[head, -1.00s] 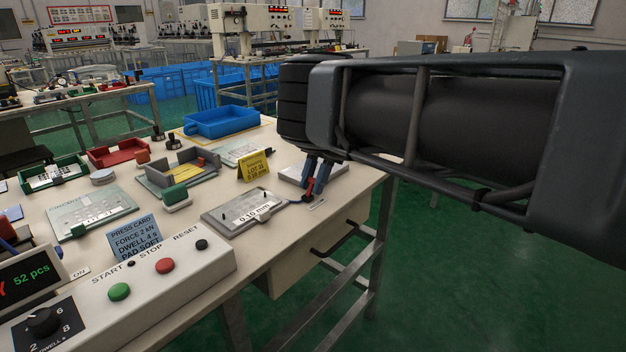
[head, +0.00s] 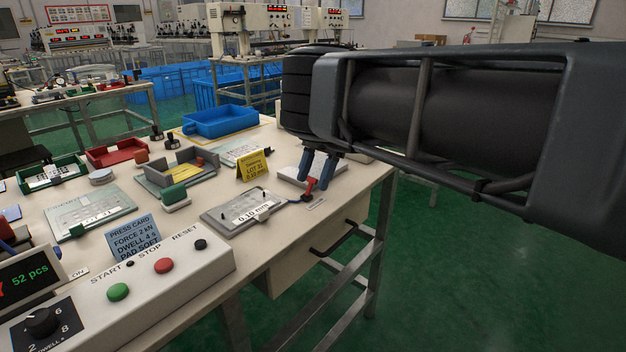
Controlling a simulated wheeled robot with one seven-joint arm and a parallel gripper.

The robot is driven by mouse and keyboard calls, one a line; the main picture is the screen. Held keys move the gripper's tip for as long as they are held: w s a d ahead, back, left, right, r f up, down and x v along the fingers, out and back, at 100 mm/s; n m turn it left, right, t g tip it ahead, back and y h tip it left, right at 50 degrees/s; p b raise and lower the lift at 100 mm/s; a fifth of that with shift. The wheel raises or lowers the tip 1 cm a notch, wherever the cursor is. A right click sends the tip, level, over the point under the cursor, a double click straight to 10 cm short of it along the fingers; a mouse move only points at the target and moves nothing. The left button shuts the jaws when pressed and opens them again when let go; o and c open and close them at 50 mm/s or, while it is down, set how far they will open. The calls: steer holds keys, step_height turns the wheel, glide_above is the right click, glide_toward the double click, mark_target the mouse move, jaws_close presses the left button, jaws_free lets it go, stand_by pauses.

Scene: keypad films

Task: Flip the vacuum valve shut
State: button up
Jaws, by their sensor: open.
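A small valve with a red lever (head: 310,185) sits near the right edge of the workbench, beside the grey plate marked 0.10 mm. Its dark body (head: 306,197) shows just below the lever. My gripper (head: 314,183) reaches down over it from the right, with its blue fingers spread apart. The fingertips are close to the red lever, one on each side in this view. I cannot tell whether they touch it. The fingers hide part of the lever, so its exact angle is hard to read.
The 0.10 mm plate (head: 243,211) lies left of the valve. The control box (head: 203,268) fills the front left. Open floor lies right of the bench.

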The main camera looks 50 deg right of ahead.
steer(key=v, duration=0.6)
steer(key=shift+r, duration=0.2)
steer(key=shift+d, duration=0.15)
